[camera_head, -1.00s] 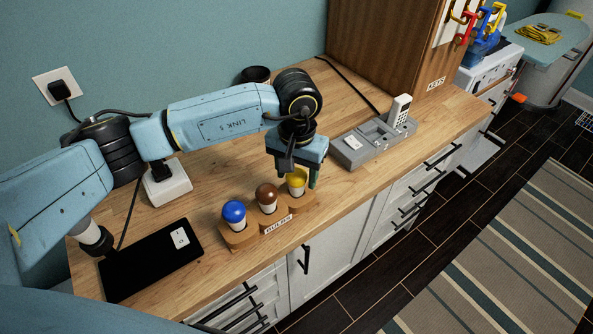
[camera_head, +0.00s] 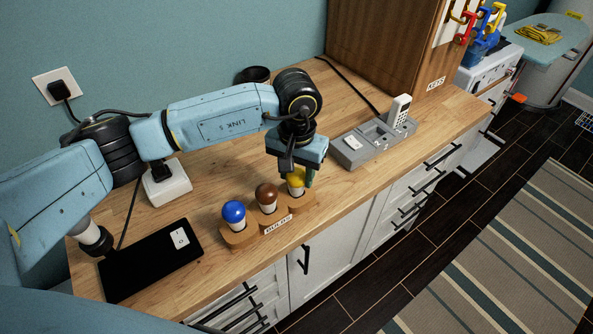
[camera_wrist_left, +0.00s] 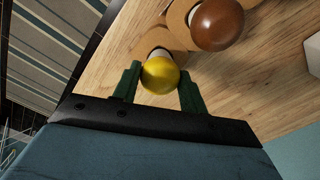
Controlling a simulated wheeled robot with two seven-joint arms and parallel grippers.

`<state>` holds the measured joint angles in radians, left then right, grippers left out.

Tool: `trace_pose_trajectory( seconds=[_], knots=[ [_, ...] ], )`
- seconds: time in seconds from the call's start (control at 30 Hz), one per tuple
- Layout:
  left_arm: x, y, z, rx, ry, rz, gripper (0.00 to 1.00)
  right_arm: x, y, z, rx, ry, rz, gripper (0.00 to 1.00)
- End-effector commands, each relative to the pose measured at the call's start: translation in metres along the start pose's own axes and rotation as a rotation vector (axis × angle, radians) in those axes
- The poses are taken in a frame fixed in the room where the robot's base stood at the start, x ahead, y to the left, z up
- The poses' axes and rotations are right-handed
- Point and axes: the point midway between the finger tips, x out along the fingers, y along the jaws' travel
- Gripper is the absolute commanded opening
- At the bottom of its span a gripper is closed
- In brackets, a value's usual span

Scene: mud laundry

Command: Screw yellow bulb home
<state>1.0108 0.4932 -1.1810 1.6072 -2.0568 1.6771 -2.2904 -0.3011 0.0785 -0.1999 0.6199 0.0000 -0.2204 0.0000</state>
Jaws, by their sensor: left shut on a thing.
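The yellow bulb (camera_head: 296,178) stands in the right-hand hole of a wooden bulb holder (camera_head: 273,227). My left gripper (camera_head: 297,180) reaches down over it from above and is shut on it, with a green finger on either side. In the left wrist view the yellow bulb (camera_wrist_left: 160,75) sits between the green fingers (camera_wrist_left: 158,88), its pale base over the wooden holder. A brown bulb (camera_head: 267,195) and a blue bulb (camera_head: 234,213) stand in the same holder. My right gripper is not in view.
A black panel with a white switch (camera_head: 181,238) lies front left. A grey tray (camera_head: 352,155) with a white handset (camera_head: 400,108) is to the right. A wooden cabinet (camera_head: 385,50) stands behind.

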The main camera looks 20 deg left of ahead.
Motion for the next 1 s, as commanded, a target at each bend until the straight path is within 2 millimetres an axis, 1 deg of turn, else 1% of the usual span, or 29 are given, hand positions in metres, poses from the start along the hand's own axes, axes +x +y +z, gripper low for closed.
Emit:
trace_pose_trajectory(
  seconds=[0.27, 1.0],
  knots=[
    [-0.001, 0.0, 0.0, 0.0, -0.001, 0.0, 0.15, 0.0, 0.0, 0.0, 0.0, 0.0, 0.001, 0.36],
    [-0.016, 0.0, 0.0, 0.0, 0.0, 0.0, 0.15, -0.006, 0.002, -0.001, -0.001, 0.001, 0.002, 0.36]
  ],
)
